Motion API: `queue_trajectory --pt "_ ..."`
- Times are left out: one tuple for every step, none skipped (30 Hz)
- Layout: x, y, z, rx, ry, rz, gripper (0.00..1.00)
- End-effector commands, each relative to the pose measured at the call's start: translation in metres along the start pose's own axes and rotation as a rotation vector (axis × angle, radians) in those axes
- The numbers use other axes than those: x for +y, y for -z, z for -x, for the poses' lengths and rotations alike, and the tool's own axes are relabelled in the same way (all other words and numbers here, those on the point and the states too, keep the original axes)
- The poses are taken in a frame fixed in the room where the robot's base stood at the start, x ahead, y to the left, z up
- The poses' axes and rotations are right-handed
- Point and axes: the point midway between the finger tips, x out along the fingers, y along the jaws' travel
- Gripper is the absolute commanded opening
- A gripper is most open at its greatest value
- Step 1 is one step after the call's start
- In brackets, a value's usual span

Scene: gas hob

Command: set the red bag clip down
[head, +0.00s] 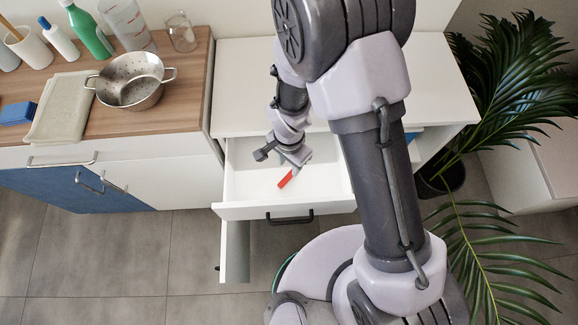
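The red bag clip (285,180) is a small, slim red piece seen over the open white drawer. Its upper right end meets the fingertips of my gripper (295,166), which points down into the drawer (240,211). My gripper appears shut on that end of the clip, and the clip slants down to the left. The fingers are small in this view and partly hidden by the wrist. I cannot tell whether the clip's lower end touches the drawer floor.
The white counter (245,85) is above the drawer. A wooden worktop to the left holds a steel colander (131,82), a folded cloth (60,107), a blue sponge (18,113) and bottles. A palm plant (515,75) stands at the right. The drawer floor around the clip looks clear.

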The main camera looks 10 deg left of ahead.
Motion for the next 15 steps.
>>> queue_trajectory --pt "0.000 0.000 0.020 0.001 0.001 -0.001 0.37" --pt "-0.001 0.000 0.027 0.001 0.002 -0.001 0.37" --pt "0.000 0.000 0.034 0.000 0.001 -0.002 0.37" --pt "0.000 0.000 0.039 0.000 0.001 -0.002 0.37" --pt "-0.001 0.000 0.044 0.001 0.002 -0.002 0.37" --pt "0.000 0.000 0.048 0.000 0.001 -0.002 0.37" --pt "0.000 0.000 0.050 0.000 0.000 -0.002 0.37" --pt "0.000 0.000 0.051 0.000 0.000 -0.002 0.37" --pt "0.000 0.000 0.053 0.000 0.000 -0.002 0.37" --pt "0.000 0.000 0.053 0.000 0.000 -0.001 0.37" --pt "0.000 0.000 0.053 0.000 0.000 -0.001 0.37" --pt "0.000 0.000 0.054 0.000 0.000 -0.001 0.37" --pt "0.000 0.002 0.057 0.002 0.004 -0.001 0.37" --pt "0.000 0.005 0.063 0.004 0.012 -0.002 0.37" --pt "0.001 0.012 0.078 0.011 0.028 -0.002 0.37"
